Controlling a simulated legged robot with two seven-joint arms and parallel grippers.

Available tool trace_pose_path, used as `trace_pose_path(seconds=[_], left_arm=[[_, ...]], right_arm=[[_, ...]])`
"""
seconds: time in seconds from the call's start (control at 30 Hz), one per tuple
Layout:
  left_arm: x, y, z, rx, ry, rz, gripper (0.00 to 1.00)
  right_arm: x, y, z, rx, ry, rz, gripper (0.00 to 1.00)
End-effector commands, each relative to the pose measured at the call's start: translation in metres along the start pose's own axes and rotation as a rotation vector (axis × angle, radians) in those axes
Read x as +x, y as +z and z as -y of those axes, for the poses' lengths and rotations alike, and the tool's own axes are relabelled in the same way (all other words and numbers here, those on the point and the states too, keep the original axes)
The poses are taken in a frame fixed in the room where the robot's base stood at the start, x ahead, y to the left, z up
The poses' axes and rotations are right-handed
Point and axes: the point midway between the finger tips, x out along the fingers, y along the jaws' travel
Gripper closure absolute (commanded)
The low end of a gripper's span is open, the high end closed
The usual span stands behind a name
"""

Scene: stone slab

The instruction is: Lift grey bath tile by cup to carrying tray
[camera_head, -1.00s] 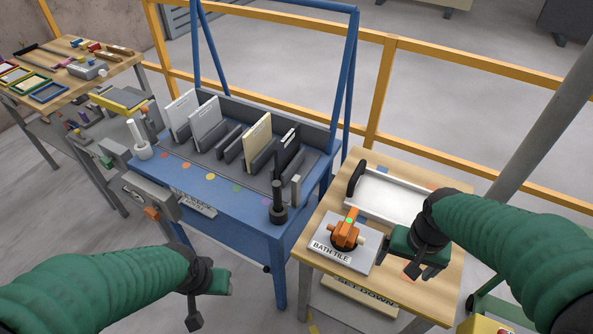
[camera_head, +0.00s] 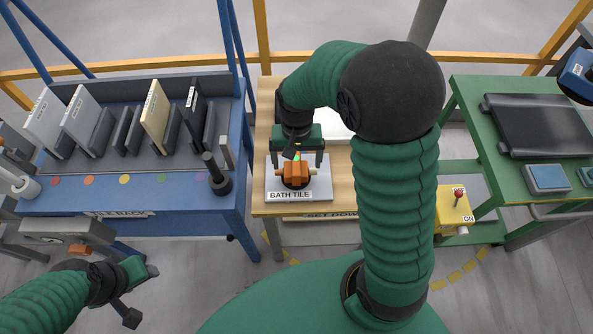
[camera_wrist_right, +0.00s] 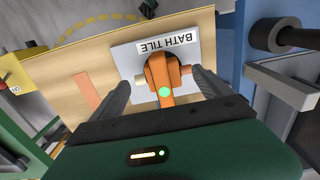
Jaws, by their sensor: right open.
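The grey bath tile (camera_head: 312,194) lies flat on the wooden table, its label facing me. The orange suction cup (camera_head: 293,180) with a black base and a green light stands on it. My right gripper (camera_head: 296,162) is open above the cup, a finger on either side. In the right wrist view the orange handle (camera_wrist_right: 160,75) is between the open fingers (camera_wrist_right: 163,82); contact cannot be told. The white carrying tray (camera_head: 335,122) is behind, mostly hidden by my right arm. My left gripper (camera_head: 141,294) is low at the left, away from the table; its jaws are unclear.
A blue rack (camera_head: 120,200) with several upright tiles stands left of the wooden table (camera_head: 262,130). A dark post (camera_head: 215,175) rises at its right front corner. A green bench (camera_head: 480,110) and a yellow switch box (camera_head: 453,208) are at right. A yellow rail runs behind.

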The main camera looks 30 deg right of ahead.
Motion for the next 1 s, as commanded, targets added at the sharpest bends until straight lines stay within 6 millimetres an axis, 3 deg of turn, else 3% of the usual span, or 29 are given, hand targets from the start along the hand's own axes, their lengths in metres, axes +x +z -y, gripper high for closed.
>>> trace_pose_path(seconds=[0.1, 0.3, 0.67, 1.0], left_arm=[[0.006, 0.001, 0.000, -0.001, 0.000, 0.000, 0.51], [0.009, 0.002, 0.000, -0.001, 0.000, 0.000, 0.51], [0.009, 0.002, 0.000, -0.001, 0.000, 0.000, 0.51], [0.009, 0.002, 0.000, -0.001, 0.000, 0.000, 0.51]], right_arm=[[0.030, 0.002, -0.001, -0.001, 0.002, 0.004, 0.11], [0.061, 0.000, -0.003, 0.001, -0.002, 0.002, 0.11], [0.067, 0.000, -0.002, 0.000, -0.002, -0.001, 0.12], [0.067, -0.001, -0.002, -0.001, -0.002, 0.000, 0.57]])
